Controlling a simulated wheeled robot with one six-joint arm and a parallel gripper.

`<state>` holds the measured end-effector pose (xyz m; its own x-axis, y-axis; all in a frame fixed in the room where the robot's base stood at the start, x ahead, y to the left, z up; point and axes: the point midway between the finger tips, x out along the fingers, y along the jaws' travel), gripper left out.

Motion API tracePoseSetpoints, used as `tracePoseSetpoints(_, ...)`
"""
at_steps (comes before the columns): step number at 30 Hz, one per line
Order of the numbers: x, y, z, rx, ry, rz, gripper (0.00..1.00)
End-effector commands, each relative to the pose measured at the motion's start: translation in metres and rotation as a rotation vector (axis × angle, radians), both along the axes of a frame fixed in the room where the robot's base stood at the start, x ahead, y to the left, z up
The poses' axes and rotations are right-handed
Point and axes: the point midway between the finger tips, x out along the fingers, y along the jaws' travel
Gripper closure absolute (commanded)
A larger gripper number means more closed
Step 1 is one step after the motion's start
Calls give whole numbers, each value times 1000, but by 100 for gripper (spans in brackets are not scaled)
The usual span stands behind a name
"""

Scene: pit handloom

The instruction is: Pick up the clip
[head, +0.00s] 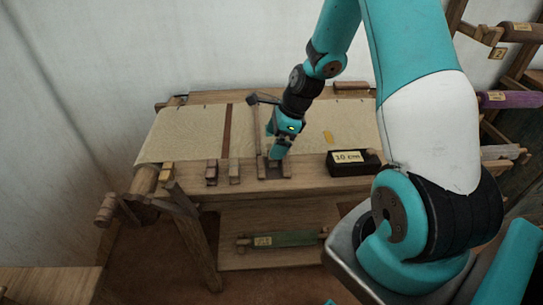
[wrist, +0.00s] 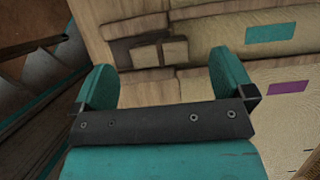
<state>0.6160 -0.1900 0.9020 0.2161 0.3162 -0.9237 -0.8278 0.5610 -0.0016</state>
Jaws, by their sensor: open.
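My gripper (head: 278,153) hangs over the front beam of the loom, pointing down. In the wrist view its two teal fingers (wrist: 160,80) are apart with nothing between them. Small wooden pieces, likely the clip (wrist: 160,51), lie ahead of the gap between the fingers in that view, apart from both. In the head view a small dark wooden piece (head: 273,170) sits on the beam just below my fingertips, partly hidden by them. Two similar wooden blocks, one brown (head: 211,173) and one beside it (head: 235,172), stand further left on the beam. I cannot tell which is the clip.
A black box labelled "10 cm" (head: 353,161) stands right of my gripper on the beam. Cream cloth (head: 190,130) covers the loom behind. A green roll (head: 283,239) lies on the lower shelf.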

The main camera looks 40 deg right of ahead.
Motion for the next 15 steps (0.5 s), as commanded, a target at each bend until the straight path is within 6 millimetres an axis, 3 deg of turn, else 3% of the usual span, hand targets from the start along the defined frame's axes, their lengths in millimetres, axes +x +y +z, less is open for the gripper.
tracePoseSetpoints(9, 6, 13, -42, 2, 4, 3, 0)
tracePoseSetpoints(15, 8, 13, -45, 0, 0, 1, 0)
